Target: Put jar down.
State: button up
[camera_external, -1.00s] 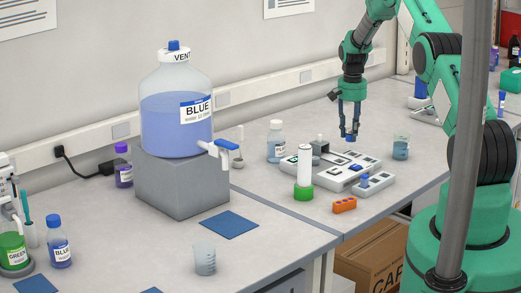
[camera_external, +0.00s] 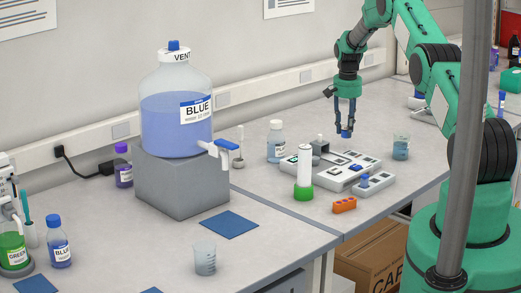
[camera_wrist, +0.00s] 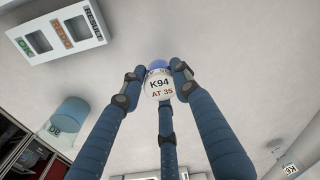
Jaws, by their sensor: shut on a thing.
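The jar (camera_wrist: 159,86) is small and white, with a blue part at its top and a label reading "K94 AT 35". My gripper (camera_wrist: 157,78) is shut on it, with its blue fingers around it. In the external view, my gripper (camera_external: 346,128) hangs above the work table, over the back of a pale station. Only a small blue part of the jar (camera_external: 346,134) shows at the fingertips there. I cannot tell the exact gap between the jar and the surface below.
The pale station (camera_external: 318,178) lies under my gripper, with a white cylinder on a green base (camera_external: 304,172) in front. A beaker (camera_external: 401,147) stands right, a bottle (camera_external: 275,143) left, and an orange block (camera_external: 345,205) nearer. A labelled panel (camera_wrist: 58,30) shows in the wrist view.

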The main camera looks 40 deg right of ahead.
aim_at(346, 126)
jog(key=shift+f, duration=1.7)
jog(key=shift+f, duration=0.1)
jog(key=o, duration=1.1)
jog(key=shift+o, duration=0.2)
jog(key=r, duration=1.2)
jog(key=shift+s+a, duration=0.2)
jog(key=shift+a, duration=0.2)
jog(key=shift+r, duration=0.1)
